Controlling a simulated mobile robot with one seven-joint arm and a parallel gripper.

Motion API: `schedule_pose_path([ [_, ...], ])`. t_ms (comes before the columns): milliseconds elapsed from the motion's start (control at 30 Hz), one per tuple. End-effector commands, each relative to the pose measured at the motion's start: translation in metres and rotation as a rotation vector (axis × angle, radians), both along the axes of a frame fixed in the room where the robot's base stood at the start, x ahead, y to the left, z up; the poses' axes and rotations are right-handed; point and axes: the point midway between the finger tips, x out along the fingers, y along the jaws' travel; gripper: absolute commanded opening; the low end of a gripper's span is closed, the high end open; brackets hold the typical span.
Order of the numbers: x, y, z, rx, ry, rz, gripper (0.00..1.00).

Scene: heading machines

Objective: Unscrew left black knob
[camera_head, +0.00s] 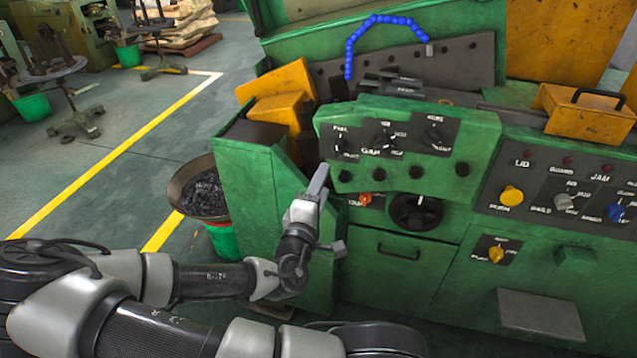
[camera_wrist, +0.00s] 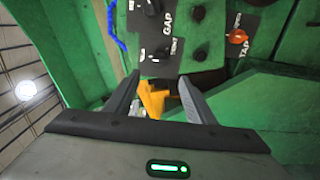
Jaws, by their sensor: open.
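The left black knob (camera_head: 345,176) is a small round black knob at the left end of the lower row on the green control panel (camera_head: 482,150). It also shows in the wrist view (camera_wrist: 200,53), above and right of the fingertips. My gripper (camera_head: 320,178) is just left of the knob in the head view, with its fingers pointing up toward the panel's left end. In the wrist view my gripper (camera_wrist: 159,80) has its two fingers spread, with nothing held between them. The fingers look apart from the knob.
Selector switches (camera_head: 385,138) sit above the knob row. An orange knob (camera_head: 365,199) and a large black dial (camera_head: 416,211) are below. A yellow bracket (camera_head: 285,105) stands behind left.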

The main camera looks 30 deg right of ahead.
Motion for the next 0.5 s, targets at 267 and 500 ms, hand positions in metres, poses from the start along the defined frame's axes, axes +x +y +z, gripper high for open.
schedule_pose_path([
  [267,-0.02,0.021,0.001,-0.001,0.002,0.0,0.5],
  [500,-0.026,0.026,-0.001,-0.001,0.001,-0.003,0.5],
])
